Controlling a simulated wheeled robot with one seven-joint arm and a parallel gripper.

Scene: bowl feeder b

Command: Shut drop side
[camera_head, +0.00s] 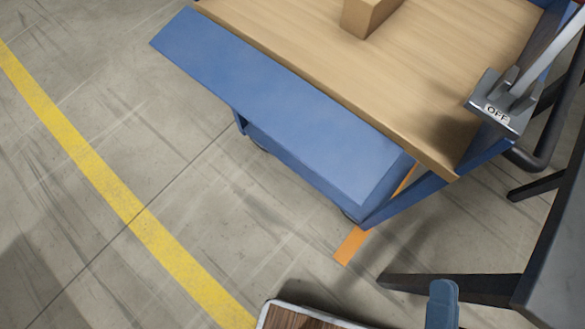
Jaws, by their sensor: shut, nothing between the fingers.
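A blue cart with a light wooden deck (400,90) fills the upper right of the head view. Its drop side is a long flat blue panel (285,105) along the deck's near-left edge. The panel leans outward and down from that edge, so it is not upright, and the deck is open along this side. Blue cart frame (410,200) shows at the near corner. My gripper is not in view.
A cardboard-coloured box (367,14) sits on the deck. Floor left of the cart, with a yellow line (120,205), is clear.

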